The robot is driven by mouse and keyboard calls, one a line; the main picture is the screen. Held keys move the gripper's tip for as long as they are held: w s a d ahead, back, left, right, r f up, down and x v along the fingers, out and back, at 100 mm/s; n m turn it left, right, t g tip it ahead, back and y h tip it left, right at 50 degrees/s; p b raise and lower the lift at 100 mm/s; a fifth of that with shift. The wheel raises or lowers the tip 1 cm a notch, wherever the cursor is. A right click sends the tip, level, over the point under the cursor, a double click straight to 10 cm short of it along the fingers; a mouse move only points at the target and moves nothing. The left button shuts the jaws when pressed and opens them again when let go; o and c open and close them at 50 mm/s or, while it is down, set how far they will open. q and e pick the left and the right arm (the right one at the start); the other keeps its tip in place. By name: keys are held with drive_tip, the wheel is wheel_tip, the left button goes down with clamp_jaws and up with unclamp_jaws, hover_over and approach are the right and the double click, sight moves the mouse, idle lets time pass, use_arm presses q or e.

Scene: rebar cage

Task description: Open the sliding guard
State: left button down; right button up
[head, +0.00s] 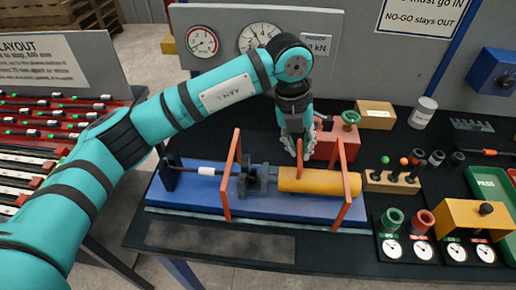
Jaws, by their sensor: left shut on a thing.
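The sliding guard (230,178) shows as slim orange-red frames standing over a blue test bed (180,199). One frame is near the middle of the bed, the other (346,188) near its right end. Under them lie a dark clamp block (256,181) and a yellow-orange cylinder (318,182). A short orange-red upright, seemingly the guard's handle (300,150), stands behind the cylinder. My left gripper (298,148) reaches down from above and is shut at this handle; its fingertips are partly hidden. My right gripper is not in view.
A red block with a green knob (350,118) stands close behind the gripper. Gauges (203,41) are on the grey panel behind. Colored pegs (404,162), ring gauges (391,220) and a green PASS tray (486,186) are at right. Rebar racks are at left.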

use_arm(q)
drive_tip(key=b, duration=0.2)
hover_over(331, 166)
drive_tip(key=shift+d, duration=0.1)
drive_tip(key=c, duration=1.4)
unclamp_jaws()
drive_tip(key=shift+r, duration=0.25)
drive_tip(key=r, duration=0.3)
drive_tip(key=a+r, duration=0.1)
drive_tip(key=r, duration=0.3)
drive_tip(key=a+r, duration=0.1)
drive_tip(key=r, duration=0.3)
drive_tip(key=shift+w+a+r, duration=0.1)
drive_tip(key=shift+a+r, duration=0.1)
drive_tip(key=shift+f, duration=0.1)
